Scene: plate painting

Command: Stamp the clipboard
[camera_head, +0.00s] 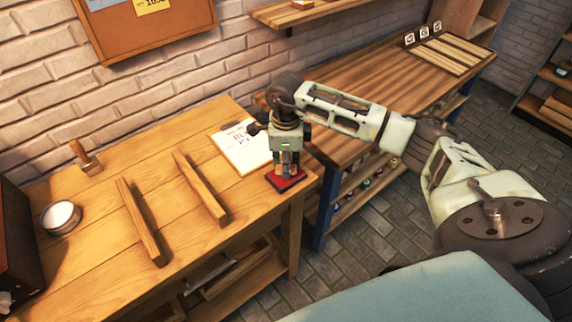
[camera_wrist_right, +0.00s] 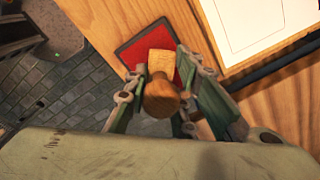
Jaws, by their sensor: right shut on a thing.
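My right gripper (camera_head: 288,170) points down over the right front corner of the wooden table. In the right wrist view my right gripper (camera_wrist_right: 164,95) is shut on a wooden stamp (camera_wrist_right: 161,88) with a round handle and a square block. The stamp is over the red ink pad (camera_head: 286,181), which also shows in the wrist view (camera_wrist_right: 136,52); I cannot tell whether they touch. The clipboard (camera_head: 238,150) with white paper lies just left of and behind the gripper; its edge shows in the wrist view (camera_wrist_right: 268,25). My left gripper is not in view.
Two wooden bars (camera_head: 141,222) (camera_head: 201,188) lie on the table left of the clipboard. A brush (camera_head: 84,157) and a round white-filled tin (camera_head: 61,217) are farther left. A second workbench (camera_head: 390,85) stands at the back right. A brick wall is behind.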

